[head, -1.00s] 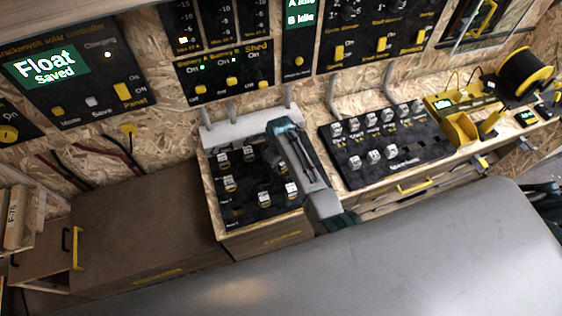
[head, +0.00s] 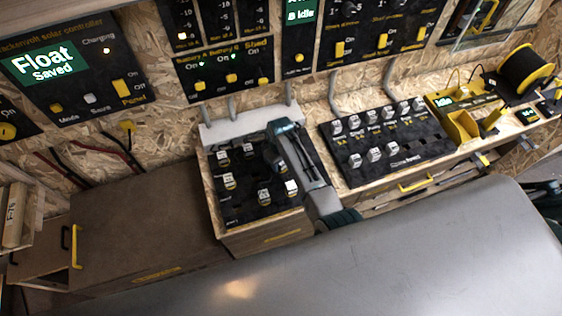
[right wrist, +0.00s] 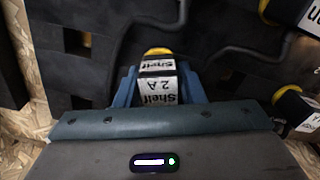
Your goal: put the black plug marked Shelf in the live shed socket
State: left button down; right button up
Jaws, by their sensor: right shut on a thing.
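My right gripper (head: 277,146) is over the upper right of the black socket board (head: 240,208). In the right wrist view its blue fingers (right wrist: 158,88) are shut on a plug (right wrist: 158,66) with a yellow top and white labels reading "Shelf" and "Shelf 2 A". I cannot tell whether the plug touches the board. Several other white-labelled plugs stand on the board, among them one at the front right (head: 291,188) and one at the front middle (head: 264,195). Dark socket openings show between them. The board's row markings are too small to read. My left gripper is not in view.
Above is a wall panel (head: 225,73) with Battery A, Battery B and Shed switches; two green lights show near the battery labels. A second plug board (head: 400,160) stands at the right. In the wrist view, labelled plugs (right wrist: 295,108) stand close at right, and dark cables cross the board.

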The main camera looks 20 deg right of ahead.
jog(key=shift+f, duration=0.1)
dwell(0.6)
jog(key=o, duration=1.5)
jog(key=shift+o, duration=0.2)
jog(key=shift+r+p, duration=0.65)
jog(key=shift+r, duration=3.8)
jog(key=shift+s, duration=0.1)
